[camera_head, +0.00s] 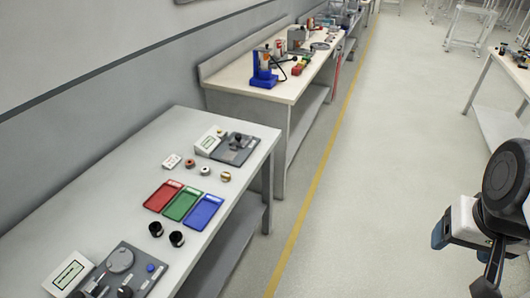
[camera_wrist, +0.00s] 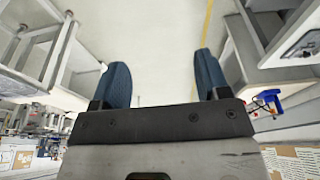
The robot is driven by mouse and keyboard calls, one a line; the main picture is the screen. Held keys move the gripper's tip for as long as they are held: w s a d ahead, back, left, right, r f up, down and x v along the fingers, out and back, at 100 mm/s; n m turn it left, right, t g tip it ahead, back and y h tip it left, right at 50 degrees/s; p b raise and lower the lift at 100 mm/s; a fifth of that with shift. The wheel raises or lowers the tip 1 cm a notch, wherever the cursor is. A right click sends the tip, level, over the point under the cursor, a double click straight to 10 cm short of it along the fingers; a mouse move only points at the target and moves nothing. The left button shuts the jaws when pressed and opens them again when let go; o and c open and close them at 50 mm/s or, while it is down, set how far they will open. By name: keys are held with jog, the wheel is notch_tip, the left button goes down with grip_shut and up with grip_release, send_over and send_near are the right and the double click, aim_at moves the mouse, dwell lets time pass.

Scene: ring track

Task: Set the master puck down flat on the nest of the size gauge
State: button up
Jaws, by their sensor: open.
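My gripper (camera_wrist: 162,82) is open and empty in the wrist view, its two blue fingers wide apart over bare floor. In the head view it is at the right edge, over the floor and far from the grey bench. On that bench, a dark gauge base (camera_head: 235,150) with a small post stands at the back beside a tilted display (camera_head: 209,141). Another gauge plate (camera_head: 125,277) with a round grey disc (camera_head: 120,260) stands at the near end. Several small pucks lie before the back gauge, including a golden one (camera_head: 226,176). I cannot tell which is the master puck.
Red (camera_head: 163,196), green (camera_head: 183,204) and blue (camera_head: 204,212) trays lie mid-bench. Two black cups (camera_head: 156,229) (camera_head: 177,239) stand in front of them. A second bench (camera_head: 270,90) with a blue press (camera_head: 264,72) stands behind. The floor between bench and gripper is clear.

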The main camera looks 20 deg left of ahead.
jog(key=w+a+n+y, duration=0.2)
jog(key=w+a+n, duration=0.2)
jog(key=w+a, duration=0.9)
jog(key=n+g+y, duration=0.1)
jog(key=n+y, duration=0.1)
jog(key=n, duration=0.8)
send_near(225, 174)
jog(key=f, duration=0.1)
jog(key=shift+w+f, duration=0.15)
jog(key=shift+f, duration=0.05)
jog(key=shift+x, duration=1.3)
jog(key=shift+x, duration=2.55)
